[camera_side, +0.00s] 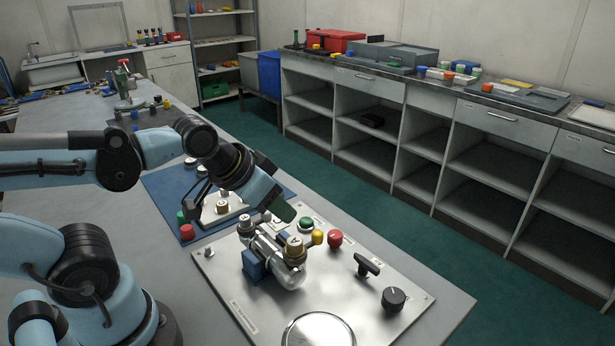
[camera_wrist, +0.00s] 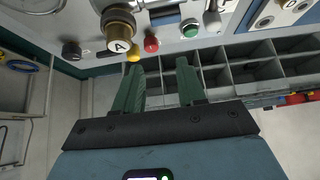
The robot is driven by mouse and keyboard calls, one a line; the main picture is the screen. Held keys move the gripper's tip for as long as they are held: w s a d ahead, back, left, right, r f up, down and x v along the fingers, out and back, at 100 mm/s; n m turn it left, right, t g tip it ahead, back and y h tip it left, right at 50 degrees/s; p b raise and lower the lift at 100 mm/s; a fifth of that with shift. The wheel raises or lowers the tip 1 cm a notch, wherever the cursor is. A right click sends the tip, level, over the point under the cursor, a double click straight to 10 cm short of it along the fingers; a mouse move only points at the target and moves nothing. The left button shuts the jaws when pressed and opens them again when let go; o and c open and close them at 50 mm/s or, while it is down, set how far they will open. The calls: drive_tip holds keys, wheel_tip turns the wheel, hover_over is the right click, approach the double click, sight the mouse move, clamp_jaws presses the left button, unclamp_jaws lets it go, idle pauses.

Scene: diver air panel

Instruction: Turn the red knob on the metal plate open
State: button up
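The red knob (camera_side: 335,238) stands on the metal plate (camera_side: 370,325), to the right of a small yellow knob (camera_side: 318,236). The red knob also shows in the wrist view (camera_wrist: 151,44), beyond the fingertips and roughly in line with the gap between them. My gripper (camera_side: 280,212) is above the far left part of the plate, left of the red knob and apart from it. In the wrist view its two green fingers (camera_wrist: 158,70) are spread with nothing between them.
A brass-topped valve on a silver cylinder (camera_side: 290,270) stands close to the knob on its near-left side. A green knob (camera_side: 305,224), a black T-handle (camera_side: 366,266), a black dial (camera_side: 393,299) and a round gauge (camera_side: 318,331) are also on the plate. A blue mat (camera_side: 160,190) lies behind.

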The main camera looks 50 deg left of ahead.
drive_tip(key=shift+o, duration=1.8)
drive_tip(key=shift+w+r, duration=0.15)
drive_tip(key=shift+w, duration=0.05)
drive_tip(key=m+g, duration=0.7)
drive_tip(key=m, duration=0.4)
hover_over(334, 234)
wheel_tip(334, 234, down, 11)
drive_tip(key=shift+f, duration=0.15)
drive_tip(key=c, duration=1)
